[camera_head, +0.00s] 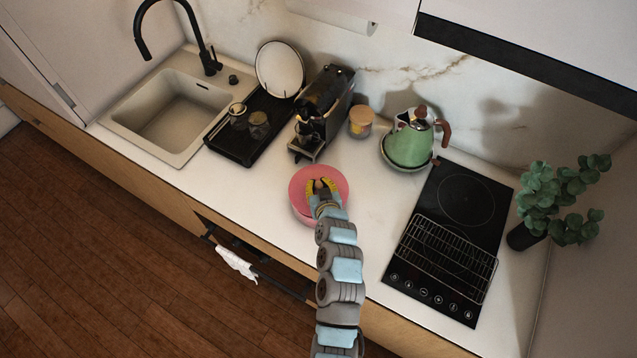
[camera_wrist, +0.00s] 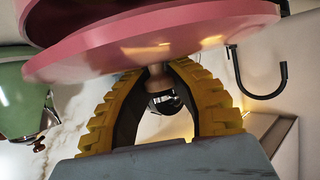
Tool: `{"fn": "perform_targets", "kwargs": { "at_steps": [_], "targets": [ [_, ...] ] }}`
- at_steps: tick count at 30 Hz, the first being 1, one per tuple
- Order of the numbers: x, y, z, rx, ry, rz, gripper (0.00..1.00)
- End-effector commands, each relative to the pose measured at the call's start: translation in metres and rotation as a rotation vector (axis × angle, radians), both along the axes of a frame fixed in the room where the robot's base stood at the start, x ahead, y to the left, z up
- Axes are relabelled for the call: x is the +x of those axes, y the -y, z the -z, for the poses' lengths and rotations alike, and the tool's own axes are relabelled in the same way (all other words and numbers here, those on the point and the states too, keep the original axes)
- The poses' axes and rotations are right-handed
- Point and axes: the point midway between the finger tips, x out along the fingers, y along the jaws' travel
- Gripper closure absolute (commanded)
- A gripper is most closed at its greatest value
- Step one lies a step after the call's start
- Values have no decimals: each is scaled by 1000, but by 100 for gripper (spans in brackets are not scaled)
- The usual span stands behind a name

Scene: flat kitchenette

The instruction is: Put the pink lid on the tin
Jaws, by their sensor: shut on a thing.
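The pink lid (camera_head: 335,178) is a round disc with a small knob (camera_wrist: 156,70). My gripper (camera_head: 321,186) has its yellow fingers shut on the knob at the lid's centre. In the wrist view the lid (camera_wrist: 200,32) spans the top of the picture, beyond my fingers (camera_wrist: 160,85). The pink tin (camera_head: 299,212) stands on the counter below the lid, mostly hidden by it. In the wrist view a darker pink part of the tin (camera_wrist: 85,14) shows behind the lid. I cannot tell whether the lid rests fully on the rim.
A coffee machine (camera_head: 327,97), a small jar with a wooden lid (camera_head: 360,122) and a green kettle (camera_head: 408,142) stand behind. A hob (camera_head: 466,200) with a wire rack (camera_head: 447,258) is at right. A drying tray (camera_head: 236,141) and sink (camera_head: 165,110) are at left.

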Motion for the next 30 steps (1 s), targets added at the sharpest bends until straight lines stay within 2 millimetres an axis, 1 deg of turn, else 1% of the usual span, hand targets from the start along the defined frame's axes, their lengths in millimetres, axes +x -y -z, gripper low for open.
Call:
{"fn": "perform_targets", "kwargs": {
  "at_steps": [4, 22, 25, 26, 27, 28, 29, 30],
  "targets": [
    [0, 0, 0, 0, 1, 0, 100],
    [0, 0, 12, 0, 1, 0, 100],
    [0, 0, 11, 0, 1, 0, 100],
    [0, 0, 11, 0, 1, 0, 79],
    [0, 0, 11, 0, 1, 0, 67],
    [0, 0, 11, 0, 1, 0, 59],
    [0, 0, 11, 0, 1, 0, 56],
    [0, 0, 11, 0, 1, 0, 56]
  ]
}}
